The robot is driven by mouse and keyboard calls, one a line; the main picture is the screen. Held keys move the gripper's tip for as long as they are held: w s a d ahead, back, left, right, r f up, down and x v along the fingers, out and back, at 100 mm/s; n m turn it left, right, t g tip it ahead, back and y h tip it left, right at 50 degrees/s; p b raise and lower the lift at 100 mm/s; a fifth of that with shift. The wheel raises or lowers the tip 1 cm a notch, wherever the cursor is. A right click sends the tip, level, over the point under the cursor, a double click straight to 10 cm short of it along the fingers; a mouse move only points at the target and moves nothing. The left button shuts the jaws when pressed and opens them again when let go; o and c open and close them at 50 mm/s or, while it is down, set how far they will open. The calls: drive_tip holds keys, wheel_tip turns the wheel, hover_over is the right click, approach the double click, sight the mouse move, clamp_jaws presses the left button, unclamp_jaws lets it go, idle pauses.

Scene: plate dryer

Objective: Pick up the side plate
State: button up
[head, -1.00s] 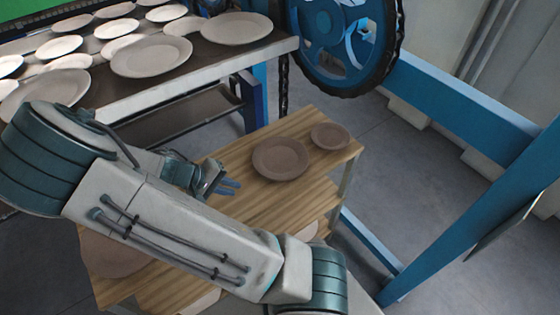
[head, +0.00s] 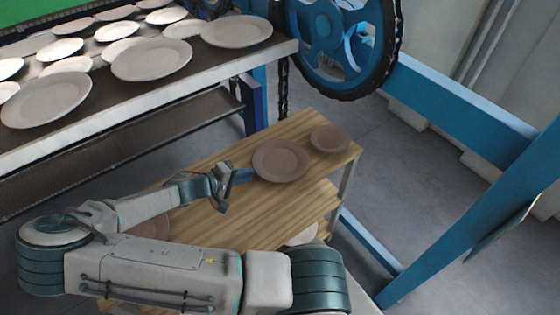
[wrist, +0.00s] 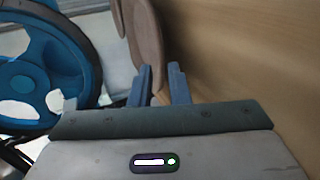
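Two brown plates lie on the wooden table: a larger one (head: 280,160) nearer my gripper and a smaller one (head: 329,139) at the far right corner. The task's side plate is one of these, and I cannot tell for sure which. My gripper (head: 243,175) is low over the table, just left of the larger plate's rim. In the wrist view, the blue fingers (wrist: 163,85) are apart, and a brown plate (wrist: 147,40) shows edge-on ahead, its near rim in line with the gap. Whether the fingers touch it I cannot tell.
A conveyor rack (head: 140,100) with several pale plates stands at the back left. A blue wheel (head: 342,40) and a blue frame beam (head: 460,105) are behind and right. A pale plate (head: 302,234) shows on a lower shelf.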

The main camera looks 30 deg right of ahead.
sight(257, 173)
drive_tip(key=shift+s+p+x, duration=0.2)
drive_tip(key=shift+p+x, duration=0.85)
drive_tip(key=shift+x, duration=1.95)
clamp_jaws()
